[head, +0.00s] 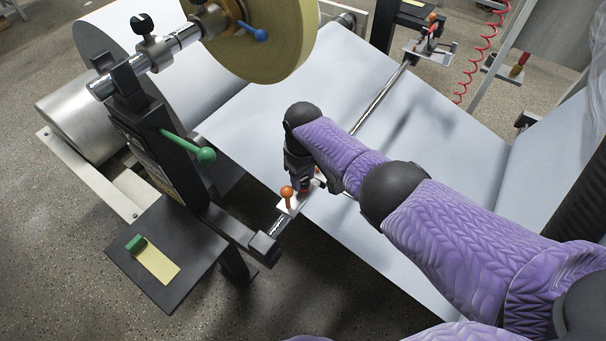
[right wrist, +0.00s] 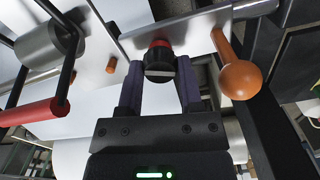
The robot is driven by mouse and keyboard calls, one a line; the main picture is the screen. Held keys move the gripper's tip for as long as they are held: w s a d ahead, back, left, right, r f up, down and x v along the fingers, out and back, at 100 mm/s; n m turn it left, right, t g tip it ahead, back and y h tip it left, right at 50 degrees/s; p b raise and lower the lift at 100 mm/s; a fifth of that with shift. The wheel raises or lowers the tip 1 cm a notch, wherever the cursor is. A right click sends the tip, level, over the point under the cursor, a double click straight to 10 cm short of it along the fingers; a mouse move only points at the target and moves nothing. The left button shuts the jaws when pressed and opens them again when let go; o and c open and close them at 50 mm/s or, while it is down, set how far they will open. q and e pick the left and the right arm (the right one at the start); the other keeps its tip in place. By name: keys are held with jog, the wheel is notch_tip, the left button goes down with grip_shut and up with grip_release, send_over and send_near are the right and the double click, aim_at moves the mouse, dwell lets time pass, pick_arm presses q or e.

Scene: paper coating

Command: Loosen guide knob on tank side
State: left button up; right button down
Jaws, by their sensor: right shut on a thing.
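The guide knob (right wrist: 159,62) is small and black with a red ring at its base. It sits on a metal plate (right wrist: 190,33) in the right wrist view. My right gripper (right wrist: 160,88) has its two dark fingers on either side of the knob and is shut on it. In the head view my right gripper (head: 303,180) points down at the near guide bracket (head: 289,207), and it mostly hides the knob there. My left gripper is in neither view.
An orange ball-ended lever (head: 286,191) stands close beside my right gripper; it also shows in the right wrist view (right wrist: 240,79). A green-knobbed lever (head: 205,155), a paper roll (head: 262,45) and a dark side shelf (head: 150,280) lie to the left. White paper (head: 390,130) spreads behind my arm.

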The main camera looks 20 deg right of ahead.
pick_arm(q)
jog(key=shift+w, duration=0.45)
pick_arm(e)
jog(key=shift+n, duration=1.1)
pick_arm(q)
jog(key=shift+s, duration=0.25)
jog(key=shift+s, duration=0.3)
pick_arm(e)
jog(key=shift+c, duration=1.3)
grip_release()
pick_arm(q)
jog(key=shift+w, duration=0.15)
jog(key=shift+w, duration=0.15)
